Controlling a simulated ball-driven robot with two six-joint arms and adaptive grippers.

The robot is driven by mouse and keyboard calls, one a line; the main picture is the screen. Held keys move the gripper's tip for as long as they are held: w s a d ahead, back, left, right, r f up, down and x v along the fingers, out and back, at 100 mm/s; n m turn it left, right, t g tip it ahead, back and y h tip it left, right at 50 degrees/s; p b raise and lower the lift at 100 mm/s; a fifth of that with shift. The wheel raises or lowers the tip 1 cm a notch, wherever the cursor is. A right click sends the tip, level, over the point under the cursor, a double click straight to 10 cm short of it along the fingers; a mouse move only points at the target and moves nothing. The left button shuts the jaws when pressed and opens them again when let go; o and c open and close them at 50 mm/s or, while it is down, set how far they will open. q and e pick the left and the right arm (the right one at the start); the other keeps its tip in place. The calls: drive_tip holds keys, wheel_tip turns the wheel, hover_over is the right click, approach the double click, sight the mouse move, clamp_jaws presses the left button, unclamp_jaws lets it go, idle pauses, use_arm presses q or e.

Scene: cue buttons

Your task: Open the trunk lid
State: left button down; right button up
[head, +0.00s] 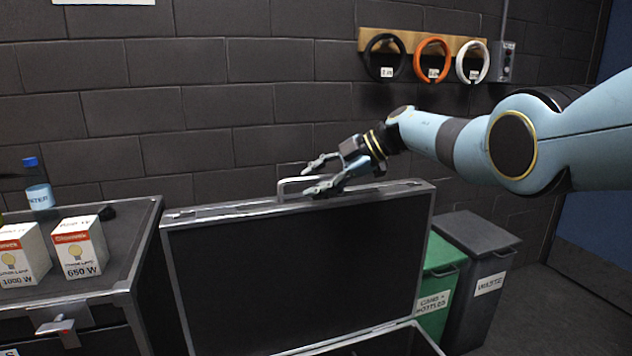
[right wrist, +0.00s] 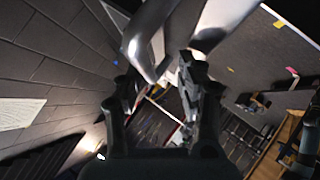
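The trunk lid (head: 300,265) stands raised, its dark inner panel facing me and its silver frame around the edge. A strip of the trunk's base rim (head: 375,335) shows at the bottom of the head view. A silver handle (head: 282,190) sticks up at the lid's top edge. My right gripper (head: 312,176) is at this handle with its fingers spread apart. In the right wrist view, the shiny handle (right wrist: 140,45) looms large just past the open fingers (right wrist: 160,88). I cannot tell whether they touch it. My left gripper is not in view.
A dark case (head: 130,235) on the left carries two lamp boxes (head: 80,247) and a bottle (head: 40,197). A green bin (head: 440,285) and a grey bin (head: 485,270) stand right of the lid. Tape rings (head: 432,40) hang on the brick wall behind.

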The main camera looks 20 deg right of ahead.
drive_tip(key=shift+s+d, duration=0.1)
drive_tip(key=v, duration=1.1)
drive_tip(key=shift+d+r, duration=0.2)
drive_tip(key=shift+d, duration=0.15)
drive_tip(key=shift+a, duration=0.1)
